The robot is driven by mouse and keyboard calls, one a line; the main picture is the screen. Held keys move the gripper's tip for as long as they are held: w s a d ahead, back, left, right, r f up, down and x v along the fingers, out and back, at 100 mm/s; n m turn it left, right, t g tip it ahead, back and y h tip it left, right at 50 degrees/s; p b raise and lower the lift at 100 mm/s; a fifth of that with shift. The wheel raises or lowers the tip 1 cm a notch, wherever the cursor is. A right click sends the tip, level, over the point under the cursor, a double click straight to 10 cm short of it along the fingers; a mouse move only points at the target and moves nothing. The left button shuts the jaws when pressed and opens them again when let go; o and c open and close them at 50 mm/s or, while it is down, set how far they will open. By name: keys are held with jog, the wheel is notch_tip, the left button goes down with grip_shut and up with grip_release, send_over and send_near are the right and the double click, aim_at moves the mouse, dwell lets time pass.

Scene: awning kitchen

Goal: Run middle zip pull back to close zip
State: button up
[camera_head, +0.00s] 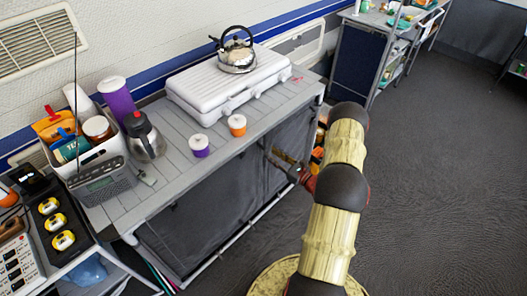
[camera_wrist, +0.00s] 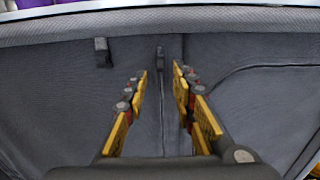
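The grey fabric front (camera_head: 215,200) of the kitchen unit hangs below the slatted top, and it fills the wrist view (camera_wrist: 70,110). A small dark zip pull (camera_wrist: 159,60) hangs near the top middle, at a vertical seam (camera_wrist: 162,115). A second dark tab (camera_wrist: 102,52) hangs further left. My gripper (camera_wrist: 160,72) is open, its yellow-padded fingers pointing at the fabric. The middle pull appears between and just beyond the fingertips; I cannot tell any contact. In the head view my gripper (camera_head: 276,157) is at the unit's front, towards its right end; the pull is too small to see there.
A metal rail (camera_head: 235,240) runs low along the front. The dark floor (camera_head: 440,180) at right is clear.

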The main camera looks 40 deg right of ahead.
aim_at(262, 147)
jog(key=shift+w+a+b, duration=0.15)
jog(key=shift+w+b, duration=0.45)
jog(key=shift+w, duration=2.15)
jog(key=c, duration=0.3)
jog(key=c, duration=0.4)
grip_shut()
